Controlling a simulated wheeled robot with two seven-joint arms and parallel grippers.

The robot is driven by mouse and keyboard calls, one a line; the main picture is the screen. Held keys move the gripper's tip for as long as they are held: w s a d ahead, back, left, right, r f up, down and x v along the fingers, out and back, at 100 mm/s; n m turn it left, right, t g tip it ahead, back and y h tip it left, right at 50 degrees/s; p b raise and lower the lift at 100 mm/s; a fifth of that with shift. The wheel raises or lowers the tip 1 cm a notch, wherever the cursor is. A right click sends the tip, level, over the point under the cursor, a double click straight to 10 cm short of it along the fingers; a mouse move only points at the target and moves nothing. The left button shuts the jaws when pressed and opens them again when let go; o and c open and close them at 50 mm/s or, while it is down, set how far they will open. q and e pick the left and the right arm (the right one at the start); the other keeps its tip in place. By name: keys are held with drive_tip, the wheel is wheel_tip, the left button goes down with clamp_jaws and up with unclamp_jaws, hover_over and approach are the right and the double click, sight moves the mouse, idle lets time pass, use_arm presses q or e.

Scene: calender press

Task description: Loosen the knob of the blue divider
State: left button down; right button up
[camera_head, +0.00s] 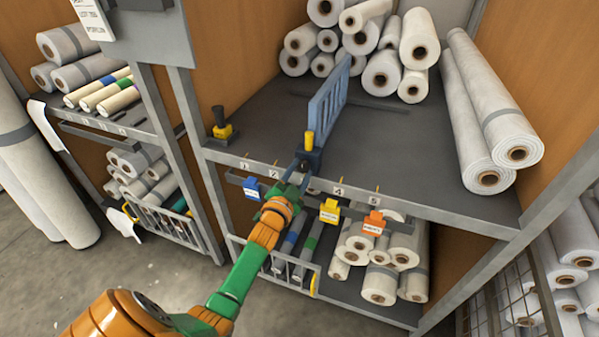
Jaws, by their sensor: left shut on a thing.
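The blue divider (328,105) stands upright on the dark upper shelf, running from the front edge toward the back. A dark blue clamp with a short yellow post (309,140) is at its front end, near the shelf edge. My left gripper (300,168) reaches up from below to the front of this clamp and is shut at the divider's knob. The knob itself is hidden by the fingers. My right gripper does not show.
Numbered marks line the shelf edge (400,203); blue, yellow (329,210) and orange (374,222) tags hang below it. White rolls lie behind the divider and at right (493,110). A black-and-yellow fitting (221,124) sits at left. The shelf right of the divider has free room.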

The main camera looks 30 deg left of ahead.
use_arm(q)
drive_tip(key=shift+r, duration=0.25)
drive_tip(key=c, duration=0.5)
unclamp_jaws()
drive_tip(key=shift+w, duration=0.1)
drive_tip(key=shift+o, duration=0.6)
drive_tip(key=shift+f, duration=0.1)
drive_tip(key=shift+f, duration=0.1)
drive_tip(key=v, duration=0.7)
